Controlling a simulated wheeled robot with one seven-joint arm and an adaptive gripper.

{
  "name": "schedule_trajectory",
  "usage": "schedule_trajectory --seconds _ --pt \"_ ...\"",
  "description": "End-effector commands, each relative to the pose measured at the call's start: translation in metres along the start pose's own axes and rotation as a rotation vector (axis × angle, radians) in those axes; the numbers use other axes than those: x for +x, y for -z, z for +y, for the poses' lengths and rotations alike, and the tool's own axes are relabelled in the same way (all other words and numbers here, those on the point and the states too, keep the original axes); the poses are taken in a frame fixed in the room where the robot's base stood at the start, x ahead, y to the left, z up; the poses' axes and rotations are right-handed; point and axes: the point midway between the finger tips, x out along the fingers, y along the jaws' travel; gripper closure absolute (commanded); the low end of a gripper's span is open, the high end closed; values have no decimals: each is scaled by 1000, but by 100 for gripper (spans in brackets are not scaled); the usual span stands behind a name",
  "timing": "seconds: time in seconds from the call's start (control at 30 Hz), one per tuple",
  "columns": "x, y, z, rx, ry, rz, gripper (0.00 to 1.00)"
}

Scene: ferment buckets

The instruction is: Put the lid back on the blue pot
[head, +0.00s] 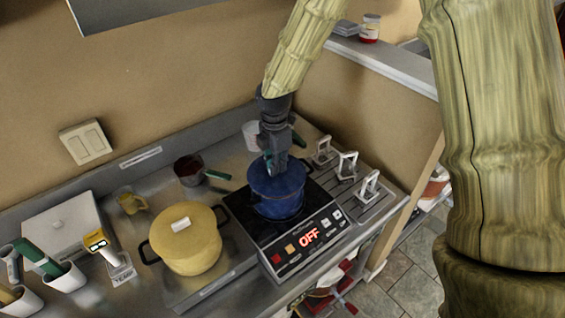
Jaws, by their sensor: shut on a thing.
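The blue pot (280,209) stands on the black induction cooker in the middle of the counter. Its blue lid (290,183) is at the pot's top, covering the opening from this view. I cannot tell whether the lid is fully seated or slightly above the rim. My gripper (273,168) points down from above and is shut on the lid at its middle; its fingers hide the knob.
The cooker (308,238) shows OFF. A yellow lidded pot (190,251) stands close at left. A dark saucepan (189,170) and yellow cup (130,201) are behind it. Metal-handled inserts (346,166) are at right. The wall (190,80) bounds the back.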

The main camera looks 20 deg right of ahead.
Motion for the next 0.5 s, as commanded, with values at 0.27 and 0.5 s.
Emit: schedule_trajectory --seconds 0.27,0.5 --pt "0 0 0 0 0 0 100" --pt "0 0 0 0 0 0 65"
